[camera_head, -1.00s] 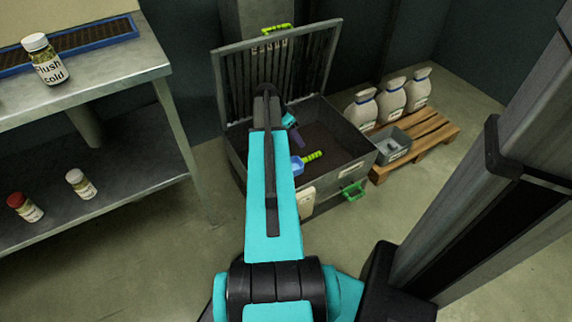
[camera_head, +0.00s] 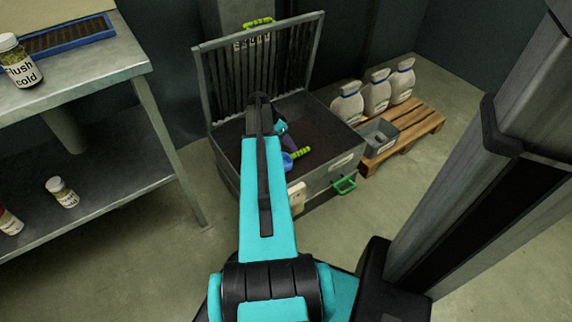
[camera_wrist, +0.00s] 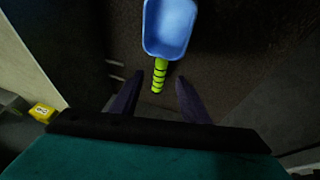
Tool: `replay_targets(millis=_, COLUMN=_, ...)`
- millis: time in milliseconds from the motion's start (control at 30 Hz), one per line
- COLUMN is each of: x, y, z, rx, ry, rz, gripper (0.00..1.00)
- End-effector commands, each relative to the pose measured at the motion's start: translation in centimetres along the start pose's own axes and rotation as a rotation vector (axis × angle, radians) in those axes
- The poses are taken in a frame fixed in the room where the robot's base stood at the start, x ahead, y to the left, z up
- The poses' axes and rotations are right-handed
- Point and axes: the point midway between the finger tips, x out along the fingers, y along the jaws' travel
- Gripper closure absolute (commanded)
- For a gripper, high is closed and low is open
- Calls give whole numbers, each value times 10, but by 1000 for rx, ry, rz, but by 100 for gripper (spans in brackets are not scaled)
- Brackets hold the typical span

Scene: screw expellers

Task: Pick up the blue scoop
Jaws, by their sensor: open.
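The blue scoop (camera_wrist: 168,28) has a blue bowl and a ribbed yellow-green handle. In the wrist view its bowl is at the top and its handle points down toward the gap between my fingers. My gripper (camera_wrist: 158,85) is open, with its two dark fingers apart on either side of the handle's line. The scoop appears apart from the fingers. In the head view the scoop (camera_head: 288,161) lies inside the open metal bin (camera_head: 325,177), partly hidden by my arm. My gripper (camera_head: 285,138) is over the bin there, mostly hidden behind my arm.
The bin's slatted lid (camera_head: 305,60) stands raised at the back. A small grey box (camera_head: 378,138) and white sacks (camera_head: 376,92) sit on a wooden pallet (camera_head: 425,124) to the right. A metal shelf table (camera_head: 110,75) with jars is at left. The floor in front is clear.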

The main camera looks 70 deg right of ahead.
Motion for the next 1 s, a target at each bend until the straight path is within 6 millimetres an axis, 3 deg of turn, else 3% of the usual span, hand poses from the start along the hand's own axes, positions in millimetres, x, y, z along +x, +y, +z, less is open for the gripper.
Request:
replay_targets(millis=133, x=18, y=0, z=0, rx=1, ry=-1, rz=1, gripper=58)
replay_targets(millis=667, x=25, y=0, z=0, rx=-1, ry=0, rz=0, gripper=58)
replay_targets(millis=1000, x=53, y=-2, z=0, rx=-1, ry=0, rz=0, gripper=58)
